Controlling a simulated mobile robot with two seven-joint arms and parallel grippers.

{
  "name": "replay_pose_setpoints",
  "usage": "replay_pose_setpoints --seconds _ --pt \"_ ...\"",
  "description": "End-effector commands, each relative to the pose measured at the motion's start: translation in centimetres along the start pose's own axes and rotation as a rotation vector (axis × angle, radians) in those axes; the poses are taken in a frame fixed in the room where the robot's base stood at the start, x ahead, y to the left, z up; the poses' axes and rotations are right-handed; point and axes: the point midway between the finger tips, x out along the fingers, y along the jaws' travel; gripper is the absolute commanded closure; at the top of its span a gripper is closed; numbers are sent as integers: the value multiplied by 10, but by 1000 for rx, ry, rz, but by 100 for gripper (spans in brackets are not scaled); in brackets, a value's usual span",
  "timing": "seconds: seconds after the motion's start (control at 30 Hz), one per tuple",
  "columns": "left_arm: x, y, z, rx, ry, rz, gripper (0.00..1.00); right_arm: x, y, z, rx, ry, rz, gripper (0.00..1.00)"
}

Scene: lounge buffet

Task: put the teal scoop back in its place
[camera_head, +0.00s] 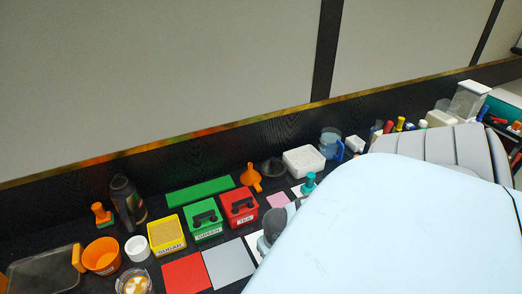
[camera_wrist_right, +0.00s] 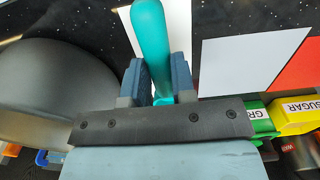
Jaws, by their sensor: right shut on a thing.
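The teal scoop (camera_wrist_right: 150,35) has its handle between the two dark blue fingers of my right gripper (camera_wrist_right: 158,75) in the right wrist view. The fingers are shut on it. The handle points away from the gripper, over a white card and dark speckled counter. In the head view a teal knob-like piece (camera_head: 309,182) shows just beyond my pale arm, which hides most of the right gripper. I cannot tell whether the scoop touches the counter. My left gripper is not in view.
Yellow sugar (camera_head: 166,235), green (camera_head: 207,219) and red tea (camera_head: 238,206) boxes stand left of my arm. A red card (camera_head: 186,273), a grey card (camera_head: 229,264) and a pink card (camera_head: 278,200) lie nearby. A white tub (camera_head: 304,161) and orange funnel (camera_head: 251,177) stand behind.

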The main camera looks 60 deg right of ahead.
Motion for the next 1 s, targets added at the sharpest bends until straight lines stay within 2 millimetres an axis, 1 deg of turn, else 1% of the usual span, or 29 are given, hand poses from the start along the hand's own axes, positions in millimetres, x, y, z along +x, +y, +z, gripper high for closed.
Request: replay_pose_setpoints --seconds 0.03,0.1,0.2,0.33,0.47,0.53,0.6,0.73,0.83,1.0 --pt "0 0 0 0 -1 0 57 -1 0 -16 3 5 0 100" --pt "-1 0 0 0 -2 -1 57 -1 -1 -35 3 5 0 100" --pt "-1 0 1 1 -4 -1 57 -1 0 -58 3 3 -1 100" --pt "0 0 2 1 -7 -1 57 0 -1 -77 1 2 -1 100" --pt "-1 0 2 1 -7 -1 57 0 0 -85 1 1 0 100" --pt "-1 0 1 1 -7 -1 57 -1 -1 -94 1 3 -1 100" --pt "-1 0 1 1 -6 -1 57 12 0 -92 1 -3 0 100" --pt "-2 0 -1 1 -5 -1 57 30 -1 -93 1 -1 0 100" --pt "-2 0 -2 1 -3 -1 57 35 0 -93 -2 0 1 100" --pt "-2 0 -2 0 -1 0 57 35 0 -92 -2 0 1 100"
